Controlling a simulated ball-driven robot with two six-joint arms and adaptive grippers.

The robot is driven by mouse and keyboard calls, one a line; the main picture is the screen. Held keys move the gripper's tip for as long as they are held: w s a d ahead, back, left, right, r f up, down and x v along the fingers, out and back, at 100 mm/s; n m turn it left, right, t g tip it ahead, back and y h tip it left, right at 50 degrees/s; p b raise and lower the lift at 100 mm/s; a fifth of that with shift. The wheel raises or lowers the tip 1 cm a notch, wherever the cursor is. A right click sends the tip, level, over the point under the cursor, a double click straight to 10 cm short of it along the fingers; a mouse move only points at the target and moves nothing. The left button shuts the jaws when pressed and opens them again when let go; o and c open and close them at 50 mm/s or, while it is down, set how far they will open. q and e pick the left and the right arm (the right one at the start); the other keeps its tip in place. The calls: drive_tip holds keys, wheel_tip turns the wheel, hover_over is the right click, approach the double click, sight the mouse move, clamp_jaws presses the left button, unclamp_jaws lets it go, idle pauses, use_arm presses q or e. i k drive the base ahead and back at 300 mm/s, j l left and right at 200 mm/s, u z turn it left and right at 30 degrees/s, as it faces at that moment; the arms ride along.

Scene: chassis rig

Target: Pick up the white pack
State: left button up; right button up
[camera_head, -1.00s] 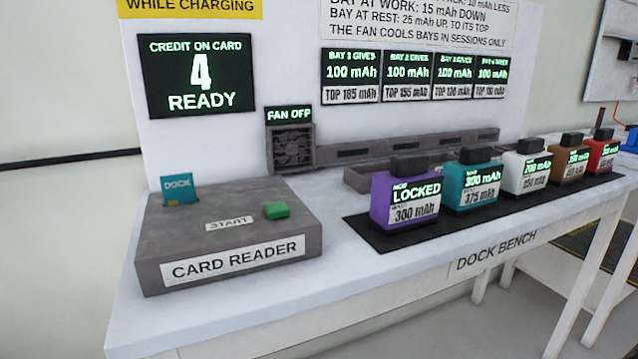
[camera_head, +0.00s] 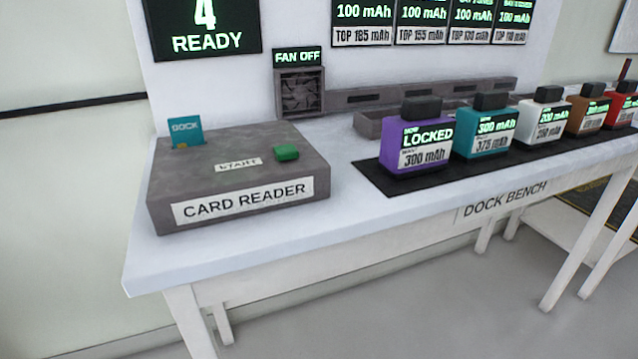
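The white pack (camera_head: 541,118) stands upright on the black mat (camera_head: 377,179) on the dock bench. It has a dark cap on top and a small green-lit display with a label below it; the digits are hard to read. It stands between the teal pack (camera_head: 486,129) on its left and the brown pack (camera_head: 588,113) on its right. Neither of my grippers is in view.
A purple pack (camera_head: 416,141) showing LOCKED stands at the mat's left end, a red pack (camera_head: 622,107) at the right. A card reader (camera_head: 240,181) with a green button (camera_head: 286,152) and teal card (camera_head: 185,132) fills the bench's left. A grey dock (camera_head: 375,121) lies behind the packs.

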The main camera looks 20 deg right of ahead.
sight(542, 118)
drive_tip(key=z, duration=1.65)
